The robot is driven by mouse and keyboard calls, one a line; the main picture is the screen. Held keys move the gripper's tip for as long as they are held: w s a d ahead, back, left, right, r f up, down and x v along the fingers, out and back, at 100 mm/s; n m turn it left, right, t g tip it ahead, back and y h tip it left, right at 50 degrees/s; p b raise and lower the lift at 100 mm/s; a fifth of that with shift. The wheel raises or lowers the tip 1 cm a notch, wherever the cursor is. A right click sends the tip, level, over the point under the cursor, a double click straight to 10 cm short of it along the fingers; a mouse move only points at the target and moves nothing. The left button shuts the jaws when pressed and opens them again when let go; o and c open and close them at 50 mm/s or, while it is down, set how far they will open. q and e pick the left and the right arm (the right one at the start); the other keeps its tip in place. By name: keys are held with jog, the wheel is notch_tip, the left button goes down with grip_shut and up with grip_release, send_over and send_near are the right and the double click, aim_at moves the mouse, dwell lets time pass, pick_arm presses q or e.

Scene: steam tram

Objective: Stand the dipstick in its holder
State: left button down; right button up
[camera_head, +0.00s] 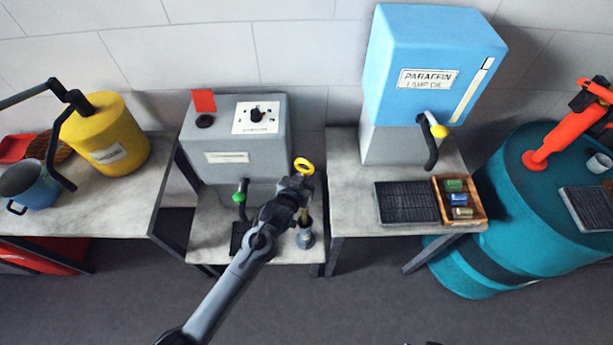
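The dipstick (304,166) has a yellow ring handle at its top and stands roughly upright over the middle bench. Its grey holder (305,239) is a small cup near the right front of that bench. My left gripper (300,188) is at the dipstick just below the ring and appears shut on it, with the ring showing above. The lower shaft shows below the fingers and reaches down to the holder's mouth. I cannot tell how deep the tip sits, as the holder hides it. My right gripper is not in view.
A grey machine (235,140) with a green-knobbed tap stands behind my arm. A blue paraffin tank (430,65) with a yellow-knobbed tap and a wooden tray (473,216) of small cans are to the right. A yellow can (105,135) and blue pot (28,187) are left.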

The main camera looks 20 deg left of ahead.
pick_arm(q)
jog(key=shift+f+b, duration=0.45)
jog(key=shift+f, duration=0.45)
jog(key=shift+f+b, duration=0.55)
jog(key=shift+f, duration=0.35)
jog(key=shift+f+b, duration=0.5)
jog(key=shift+f, duration=0.45)
jog(key=shift+f+b, duration=0.8)
jog(key=shift+f, duration=0.6)
